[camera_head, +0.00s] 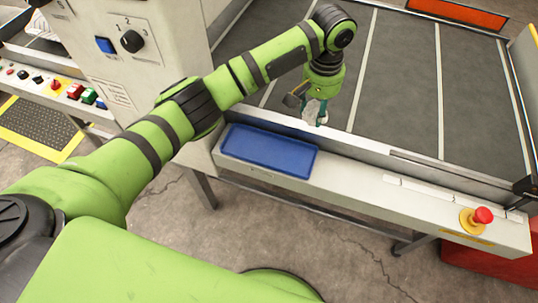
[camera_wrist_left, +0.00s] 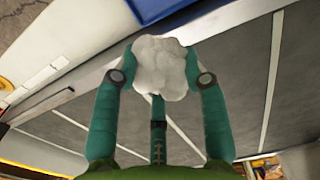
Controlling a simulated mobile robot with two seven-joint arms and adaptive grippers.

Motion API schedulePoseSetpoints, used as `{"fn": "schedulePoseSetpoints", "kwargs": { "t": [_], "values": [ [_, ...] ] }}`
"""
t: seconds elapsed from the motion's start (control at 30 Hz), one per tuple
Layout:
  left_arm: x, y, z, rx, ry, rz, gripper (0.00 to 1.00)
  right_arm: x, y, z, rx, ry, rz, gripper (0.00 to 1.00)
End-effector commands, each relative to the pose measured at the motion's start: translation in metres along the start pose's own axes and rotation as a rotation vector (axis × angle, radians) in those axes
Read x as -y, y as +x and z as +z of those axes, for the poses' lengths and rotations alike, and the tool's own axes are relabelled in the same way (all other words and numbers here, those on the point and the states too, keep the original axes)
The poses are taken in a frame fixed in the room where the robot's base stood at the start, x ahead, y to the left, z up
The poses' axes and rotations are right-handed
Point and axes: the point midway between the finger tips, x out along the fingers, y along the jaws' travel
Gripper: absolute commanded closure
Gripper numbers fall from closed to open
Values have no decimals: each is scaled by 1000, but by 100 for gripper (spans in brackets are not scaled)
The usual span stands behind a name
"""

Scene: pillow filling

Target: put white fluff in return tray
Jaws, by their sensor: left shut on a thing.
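A clump of white fluff (camera_wrist_left: 160,68) sits between the fingers of my left gripper (camera_wrist_left: 163,77) in the left wrist view, and the fingers are shut on it. In the head view the fluff (camera_head: 311,111) hangs below my left gripper (camera_head: 316,113), over the near edge of the dark conveyor bed. A blue tray (camera_head: 268,150), which looks like the return tray, lies on the pale ledge in front of the conveyor, left of and nearer than the gripper. Its visible inside looks empty. A corner of the tray (camera_wrist_left: 150,8) shows at the top of the wrist view. My right gripper is not in view.
The dark conveyor (camera_head: 400,75) with pale cross strips lies behind the ledge (camera_head: 360,195). A raised metal rail (camera_head: 365,147) runs between them. A red emergency button (camera_head: 483,215) stands at the ledge's right end. A control cabinet (camera_head: 150,50) stands at the left.

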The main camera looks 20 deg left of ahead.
Motion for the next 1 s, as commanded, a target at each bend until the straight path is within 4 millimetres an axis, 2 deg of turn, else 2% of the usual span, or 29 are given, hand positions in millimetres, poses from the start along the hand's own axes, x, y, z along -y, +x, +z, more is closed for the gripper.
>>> {"fn": "schedulePoseSetpoints", "kwargs": {
  "t": [0.07, 0.13, 0.4, 0.6, 0.77, 1.0],
  "values": [
    [-2, 10, 1, 0, 1, -1, 66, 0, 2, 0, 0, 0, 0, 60],
    [5, 15, 5, 0, 2, -2, 66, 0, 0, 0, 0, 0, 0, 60],
    [59, 49, 34, 1, 1, -4, 66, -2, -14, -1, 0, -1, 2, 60],
    [89, 70, 50, -1, 1, -2, 66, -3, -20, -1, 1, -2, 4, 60],
    [97, 79, 54, -2, 4, 0, 66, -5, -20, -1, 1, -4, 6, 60],
    [97, 111, 55, 0, 2, -1, 66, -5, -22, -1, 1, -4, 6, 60]
  ]
}}
